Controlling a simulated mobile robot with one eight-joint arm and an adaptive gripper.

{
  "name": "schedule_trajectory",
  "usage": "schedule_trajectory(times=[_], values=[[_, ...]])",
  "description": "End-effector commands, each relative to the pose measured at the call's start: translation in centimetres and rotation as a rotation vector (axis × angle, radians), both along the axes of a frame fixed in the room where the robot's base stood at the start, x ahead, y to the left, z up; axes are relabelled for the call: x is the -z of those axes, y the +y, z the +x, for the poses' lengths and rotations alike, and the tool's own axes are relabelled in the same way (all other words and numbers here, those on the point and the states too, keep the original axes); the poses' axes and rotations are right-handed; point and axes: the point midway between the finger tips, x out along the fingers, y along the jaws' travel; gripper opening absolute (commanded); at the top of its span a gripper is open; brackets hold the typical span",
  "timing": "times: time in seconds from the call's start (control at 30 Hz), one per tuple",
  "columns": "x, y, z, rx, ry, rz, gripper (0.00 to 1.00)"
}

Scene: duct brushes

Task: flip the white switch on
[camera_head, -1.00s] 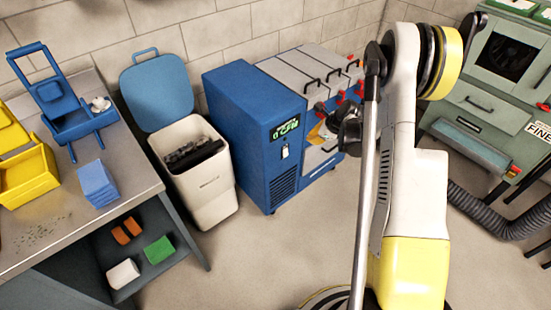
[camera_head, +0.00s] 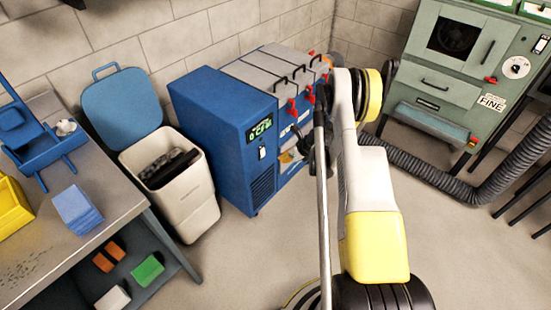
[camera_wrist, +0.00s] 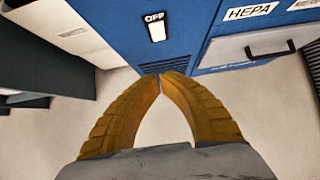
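The white switch (camera_head: 262,153) is a small upright rectangle on the end face of the blue cabinet (camera_head: 213,130), below a lit green display (camera_head: 259,130). In the wrist view the white switch (camera_wrist: 157,31) sits under an "OFF" label, at top centre. My gripper (camera_wrist: 167,77) has ribbed orange-yellow fingers whose tips meet, with nothing between them. The fingertips appear below the switch in that view, apart from it as far as I can tell. In the head view my gripper (camera_head: 287,157) is just right of the switch, partly hidden by my arm.
A cream bin (camera_head: 185,200) with a raised blue lid stands left of the cabinet. A workbench (camera_head: 105,205) with blue and yellow items is at the left. A green machine (camera_head: 440,80) with a ribbed hose (camera_head: 435,175) is at the right. Floor in front of the cabinet is clear.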

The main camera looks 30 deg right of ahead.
Motion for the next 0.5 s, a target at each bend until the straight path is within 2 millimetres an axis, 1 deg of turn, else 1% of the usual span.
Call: schedule_trajectory(times=[0.03,0.4,0.43,0.5], values=[[0.9,0.2,0.5,-0.001,0.000,0.000,0.00],[7.2,1.9,4.9,-0.003,0.000,-0.001,0.00],[7.6,2.0,5.3,-0.002,0.000,0.000,0.00],[7.6,2.4,6.4,-0.003,0.000,-0.001,0.00]])
